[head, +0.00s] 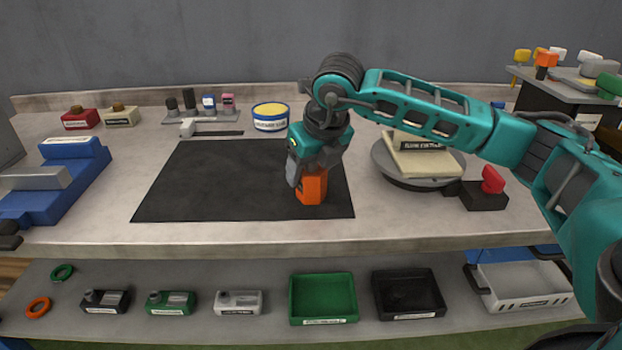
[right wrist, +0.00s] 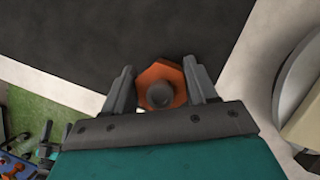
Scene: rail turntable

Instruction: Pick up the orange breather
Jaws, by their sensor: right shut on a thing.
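The orange breather (head: 312,188) is a hexagonal orange piece at the right front part of the black mat (head: 200,190). My right gripper (head: 306,180) points down over it in the head view. In the right wrist view, the orange breather (right wrist: 161,84) sits between the two fingers of my right gripper (right wrist: 162,92), with a round dark knob on its top. The gripper is shut on it. I cannot tell whether its base touches the mat.
A round grey turntable (head: 432,180) with a cream block stands to the right, beside a red-knobbed black box (head: 484,192). A blue vise (head: 60,185) stands at left. A blue-and-yellow tin (head: 270,118) stands behind the mat. A lower shelf holds a green tray (head: 323,297). The mat's left side is clear.

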